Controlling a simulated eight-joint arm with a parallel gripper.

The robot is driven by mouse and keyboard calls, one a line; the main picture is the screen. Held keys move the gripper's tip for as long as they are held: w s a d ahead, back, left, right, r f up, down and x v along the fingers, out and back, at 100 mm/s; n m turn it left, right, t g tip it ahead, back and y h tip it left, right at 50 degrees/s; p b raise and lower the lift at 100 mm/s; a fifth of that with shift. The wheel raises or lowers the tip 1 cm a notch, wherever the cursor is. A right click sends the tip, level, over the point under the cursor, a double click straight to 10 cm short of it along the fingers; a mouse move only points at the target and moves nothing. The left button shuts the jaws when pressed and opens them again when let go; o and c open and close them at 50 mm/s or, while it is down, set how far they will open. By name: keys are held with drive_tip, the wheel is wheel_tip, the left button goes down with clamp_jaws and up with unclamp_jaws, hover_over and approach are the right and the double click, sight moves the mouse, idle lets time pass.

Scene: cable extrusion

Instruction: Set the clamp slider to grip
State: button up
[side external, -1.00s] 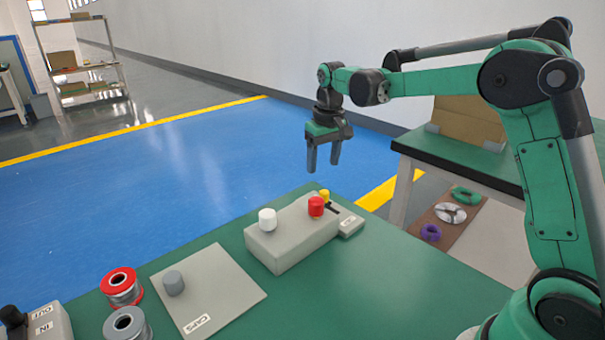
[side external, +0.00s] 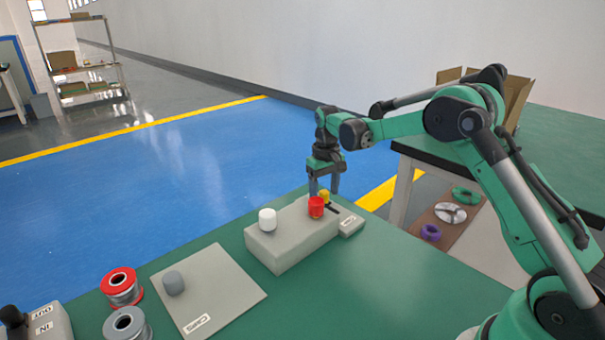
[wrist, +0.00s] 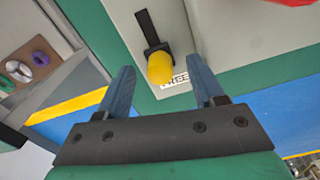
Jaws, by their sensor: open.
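In the wrist view, the yellow knob (wrist: 160,67) sits at the lower end of a black slot (wrist: 147,27). A label (wrist: 178,80) beside it is partly hidden by the knob; "REE" can be read. My gripper (side external: 325,190) points down over the knob, open and empty. In the wrist view my gripper's fingers (wrist: 160,70) appear either side of the knob, with gaps. I cannot tell whether the tips are down at its level.
The grey block (side external: 285,246) carries a white cap (side external: 267,219) and a red cap (side external: 316,207), the red one close to my fingers. The green table (side external: 370,285) is clear at front right.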

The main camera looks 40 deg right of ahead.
clamp_jaws()
idle(1.3)
